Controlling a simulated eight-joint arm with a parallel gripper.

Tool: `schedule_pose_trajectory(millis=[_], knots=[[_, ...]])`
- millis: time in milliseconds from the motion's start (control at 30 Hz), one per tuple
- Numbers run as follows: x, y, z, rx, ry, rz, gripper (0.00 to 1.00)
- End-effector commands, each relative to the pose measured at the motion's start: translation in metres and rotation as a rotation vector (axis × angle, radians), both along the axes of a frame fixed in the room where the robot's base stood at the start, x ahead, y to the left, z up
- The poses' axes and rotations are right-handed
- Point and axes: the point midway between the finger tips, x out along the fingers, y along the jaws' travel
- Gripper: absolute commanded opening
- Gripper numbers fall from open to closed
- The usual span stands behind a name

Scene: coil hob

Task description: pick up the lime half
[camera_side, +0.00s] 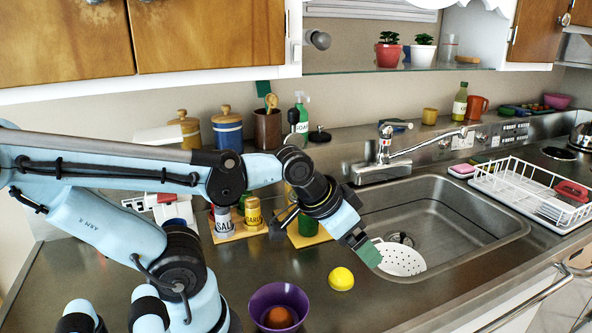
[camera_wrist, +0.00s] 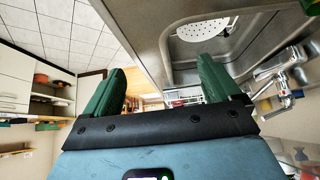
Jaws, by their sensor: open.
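I can make out no clearly green lime half in either view. A small yellow domed piece (camera_side: 341,278), like a citrus half lying cut side down, sits on the steel counter in front of the sink in the side view. My gripper (camera_side: 366,252) is above and to the right of it, by the sink's near left edge, apart from it. In the wrist view my gripper (camera_wrist: 160,85) shows two green fingers spread wide with nothing between them. The yellow piece is not seen there.
A purple bowl (camera_side: 280,306) holding a brown round thing stands left of the yellow piece. The sink (camera_side: 450,222) holds a white perforated disc (camera_side: 402,259), also in the wrist view (camera_wrist: 205,28). Jars stand behind my arm. The front counter right of the yellow piece is clear.

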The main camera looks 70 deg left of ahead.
Motion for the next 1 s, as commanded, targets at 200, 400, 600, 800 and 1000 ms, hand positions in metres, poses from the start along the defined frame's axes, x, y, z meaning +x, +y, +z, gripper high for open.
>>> schedule_pose_trajectory(millis=[200, 400, 600, 800, 1000], knots=[[0.008, 0.017, 0.012, 0.056, 0.043, -0.027, 0.90], [0.029, 0.070, 0.042, 0.194, 0.192, -0.146, 0.90], [0.041, 0.136, 0.067, 0.277, 0.360, -0.313, 0.90], [0.039, 0.207, 0.082, 0.288, 0.500, -0.508, 0.90], [0.027, 0.260, 0.087, 0.259, 0.572, -0.673, 0.90]])
